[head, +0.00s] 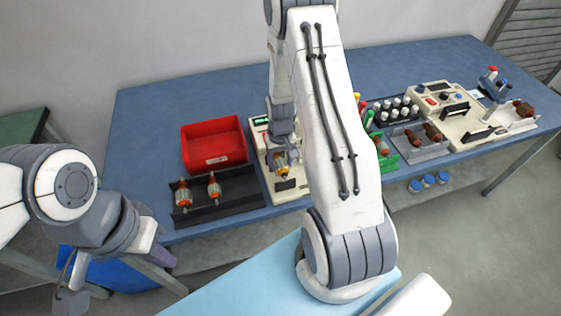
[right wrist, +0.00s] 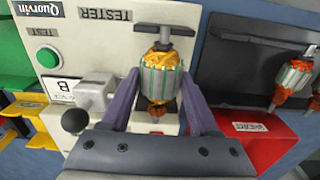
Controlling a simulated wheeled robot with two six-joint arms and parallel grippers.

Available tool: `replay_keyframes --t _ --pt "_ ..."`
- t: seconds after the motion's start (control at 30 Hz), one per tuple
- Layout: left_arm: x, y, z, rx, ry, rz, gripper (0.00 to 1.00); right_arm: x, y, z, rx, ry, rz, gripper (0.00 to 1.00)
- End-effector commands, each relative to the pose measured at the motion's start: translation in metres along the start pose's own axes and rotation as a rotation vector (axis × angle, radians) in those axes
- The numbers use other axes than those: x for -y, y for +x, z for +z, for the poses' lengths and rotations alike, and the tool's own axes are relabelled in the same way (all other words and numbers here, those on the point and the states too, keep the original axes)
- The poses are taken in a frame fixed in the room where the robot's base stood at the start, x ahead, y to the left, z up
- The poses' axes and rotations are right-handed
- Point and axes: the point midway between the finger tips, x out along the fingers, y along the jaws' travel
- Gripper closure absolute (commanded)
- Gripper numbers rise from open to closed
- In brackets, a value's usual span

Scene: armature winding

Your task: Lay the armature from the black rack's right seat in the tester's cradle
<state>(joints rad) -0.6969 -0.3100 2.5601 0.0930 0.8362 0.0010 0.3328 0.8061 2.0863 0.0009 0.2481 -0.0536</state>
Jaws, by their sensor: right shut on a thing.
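My right gripper (head: 284,158) is over the tester (head: 267,140) and shut on an armature (right wrist: 161,76) with orange windings and a pale, striped core. In the right wrist view the armature lies between both fingers, above the tester's pale top (right wrist: 95,45). A dark T-shaped support (right wrist: 164,29) shows at the armature's far end; I cannot tell whether the shaft touches it. The black rack (head: 232,203) holds two armatures (head: 182,196) at its left and middle; its right part is empty. My left gripper (head: 160,262) hangs off the table's front left; its jaw opening is unclear.
A red bin (head: 213,160) stands behind the rack. The tester has a green button (right wrist: 47,56) and a black-knobbed lever (right wrist: 76,121) close beside the gripper. Green and grey holders (head: 418,150) and other machines stand right of my arm. The table's left side is clear.

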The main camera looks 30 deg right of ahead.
Motion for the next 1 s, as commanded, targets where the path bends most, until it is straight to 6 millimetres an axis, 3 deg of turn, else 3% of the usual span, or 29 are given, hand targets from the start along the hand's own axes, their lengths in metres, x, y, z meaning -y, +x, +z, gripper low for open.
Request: replay_keyframes --t 1.0 --pt "0.0005 0.0063 0.0003 0.0 0.0 0.0 1.0 0.0001 0.0086 -0.0003 -0.001 0.0 0.0 1.0"
